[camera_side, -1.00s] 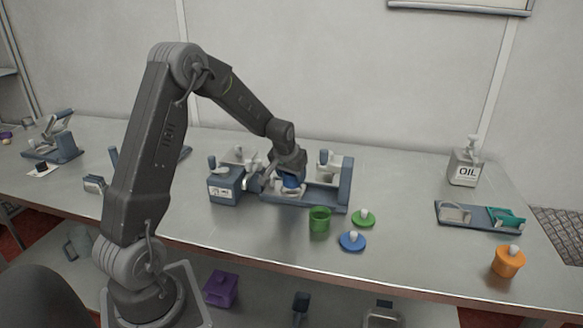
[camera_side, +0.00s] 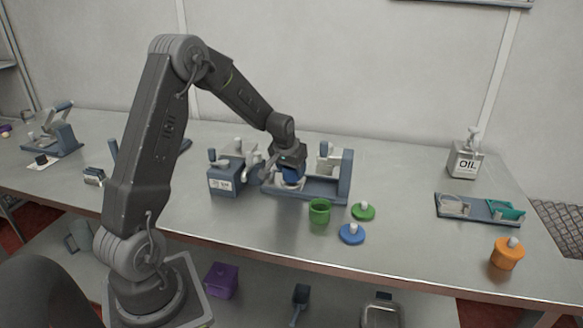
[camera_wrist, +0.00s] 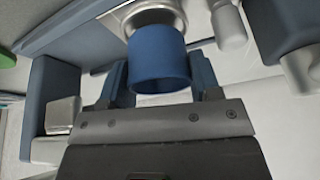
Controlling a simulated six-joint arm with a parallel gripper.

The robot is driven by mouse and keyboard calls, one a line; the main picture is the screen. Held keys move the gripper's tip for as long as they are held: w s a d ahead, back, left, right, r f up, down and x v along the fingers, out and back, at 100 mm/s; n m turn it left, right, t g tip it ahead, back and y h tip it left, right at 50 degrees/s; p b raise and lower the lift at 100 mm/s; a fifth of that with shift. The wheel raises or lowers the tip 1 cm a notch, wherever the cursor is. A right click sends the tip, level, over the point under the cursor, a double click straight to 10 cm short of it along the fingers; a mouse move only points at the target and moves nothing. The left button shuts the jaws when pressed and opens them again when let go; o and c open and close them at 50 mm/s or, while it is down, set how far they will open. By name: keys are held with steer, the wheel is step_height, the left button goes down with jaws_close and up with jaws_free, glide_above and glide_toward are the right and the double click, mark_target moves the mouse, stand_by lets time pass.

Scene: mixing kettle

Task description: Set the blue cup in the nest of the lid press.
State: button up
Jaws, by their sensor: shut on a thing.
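The blue cup (camera_wrist: 158,62) is between the two fingers of my gripper (camera_wrist: 160,82) in the wrist view, and the gripper is shut on it. In the side view the cup (camera_side: 292,178) shows as a small blue patch below my gripper (camera_side: 291,175). It is over the left part of a blue-grey fixture (camera_side: 320,194), which I take to be the lid press. A pale metal ring (camera_wrist: 122,18) shows beside the cup's far end in the wrist view. I cannot tell whether the cup is seated or just above; its base is hidden.
A labelled blue-grey box (camera_side: 222,183) stands close left of the gripper. The fixture's upright wall (camera_side: 346,175) rises to the right. A green cup (camera_side: 319,211), a green lid (camera_side: 363,211) and a blue lid (camera_side: 351,234) are in front.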

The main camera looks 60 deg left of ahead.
steer(key=shift+f, duration=0.65)
stand_by(0.8)
steer(key=o, duration=1)
steer(key=shift+c, duration=0.2)
steer(key=shift+o, duration=0.7)
steer(key=shift+a, duration=0.1)
steer(key=shift+r, duration=3.55)
